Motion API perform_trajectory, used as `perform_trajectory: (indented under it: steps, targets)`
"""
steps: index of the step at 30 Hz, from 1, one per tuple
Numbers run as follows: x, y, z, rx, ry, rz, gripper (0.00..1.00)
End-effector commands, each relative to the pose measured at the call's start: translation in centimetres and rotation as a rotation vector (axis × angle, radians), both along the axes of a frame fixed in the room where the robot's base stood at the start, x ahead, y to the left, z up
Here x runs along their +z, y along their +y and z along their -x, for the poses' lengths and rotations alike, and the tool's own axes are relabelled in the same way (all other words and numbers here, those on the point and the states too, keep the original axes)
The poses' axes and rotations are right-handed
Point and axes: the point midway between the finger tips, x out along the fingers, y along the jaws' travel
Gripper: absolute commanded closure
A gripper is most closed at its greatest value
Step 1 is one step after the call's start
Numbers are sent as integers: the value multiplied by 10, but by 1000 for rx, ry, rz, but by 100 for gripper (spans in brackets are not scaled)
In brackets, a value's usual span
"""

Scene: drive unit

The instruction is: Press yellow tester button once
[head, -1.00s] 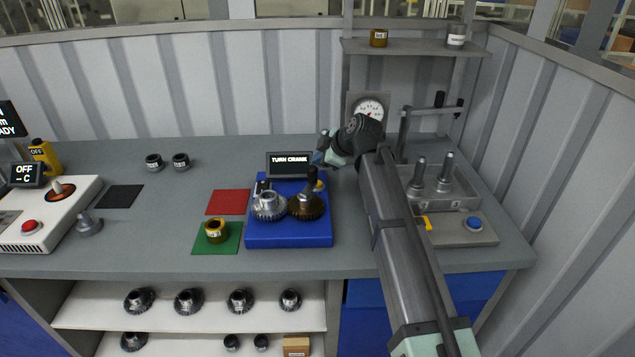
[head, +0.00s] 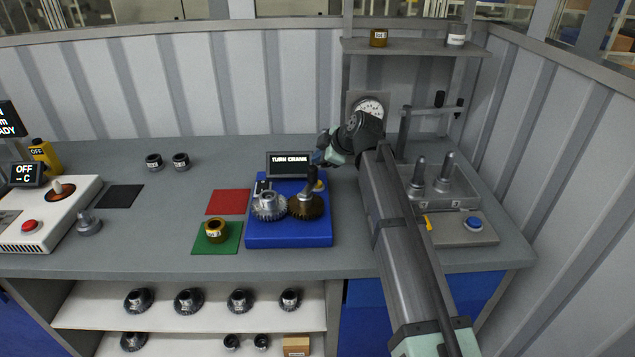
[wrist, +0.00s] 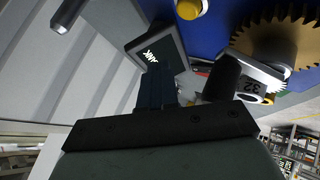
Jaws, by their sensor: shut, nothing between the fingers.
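The blue tester (head: 290,238) stands on the bench. Its yellow button (head: 320,185) shows only partly in the head view, behind the dark upright crank handle; it also shows at the top edge of the wrist view (wrist: 190,8). My gripper (head: 317,160) is shut and empty, beside the right edge of the tester's screen (head: 289,159), above and behind the button. In the wrist view my fingers (wrist: 155,92) lie in front of the screen (wrist: 157,52), apart from the button. The screen reads "TURN CRANK".
A silver gear (head: 268,206) and a bronze gear (head: 306,207) sit on the tester. A red mat (head: 228,202) and a green mat (head: 230,245) with a brass ring (head: 216,231) lie left. A grey fixture with a blue button (head: 474,223) stands right.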

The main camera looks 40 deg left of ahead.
Motion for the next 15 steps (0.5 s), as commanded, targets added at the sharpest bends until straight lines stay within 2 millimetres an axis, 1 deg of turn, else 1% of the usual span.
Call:
perform_trajectory:
  steps: [6, 7, 9, 15]
  targets:
    - [31, 3, -1, -1, -1, -2, 100]
    - [34, 3, -1, 0, 0, -1, 100]
    - [37, 2, -1, 0, 0, 0, 100]
    - [37, 2, -1, 0, 0, 0, 100]
